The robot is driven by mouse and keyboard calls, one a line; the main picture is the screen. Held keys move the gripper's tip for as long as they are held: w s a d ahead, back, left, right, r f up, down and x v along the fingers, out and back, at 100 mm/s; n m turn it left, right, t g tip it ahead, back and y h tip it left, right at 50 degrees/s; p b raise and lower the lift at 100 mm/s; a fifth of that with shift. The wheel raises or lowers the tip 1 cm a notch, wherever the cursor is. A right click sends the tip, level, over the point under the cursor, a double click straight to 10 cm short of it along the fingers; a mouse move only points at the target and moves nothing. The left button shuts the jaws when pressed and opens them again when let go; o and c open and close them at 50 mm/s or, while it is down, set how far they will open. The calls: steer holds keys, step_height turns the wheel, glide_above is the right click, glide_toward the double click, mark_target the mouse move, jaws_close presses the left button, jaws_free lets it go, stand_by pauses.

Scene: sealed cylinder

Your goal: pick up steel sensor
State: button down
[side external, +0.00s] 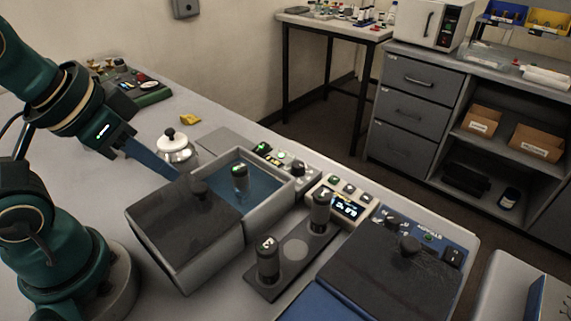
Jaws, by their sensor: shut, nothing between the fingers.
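No part is clearly marked as the steel sensor. Dark cylinders with marked tops are the likely candidates. One cylinder (240,180) stands in the open part of a grey bath (187,283) with blue inside. Two more, a front cylinder (268,264) and a rear cylinder (320,210), stand upright on a dark flat rack, with an empty round spot between them. My gripper (176,174) is shut and empty. Its blue fingers slope down to the right, with the tips close to the black knob of the bath's dark lid (180,225). I cannot tell whether they touch it.
A silver pot (175,148) with a black knob stands behind the fingers. A second lidded bath (390,270) is at the right. Control boxes with a lit display (345,207) line the back. A yellow piece (190,119) lies behind. The table's left side is mostly clear.

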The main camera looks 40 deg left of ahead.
stand_by(0.3)
steer(key=shift+c, duration=2.1)
jaws_free()
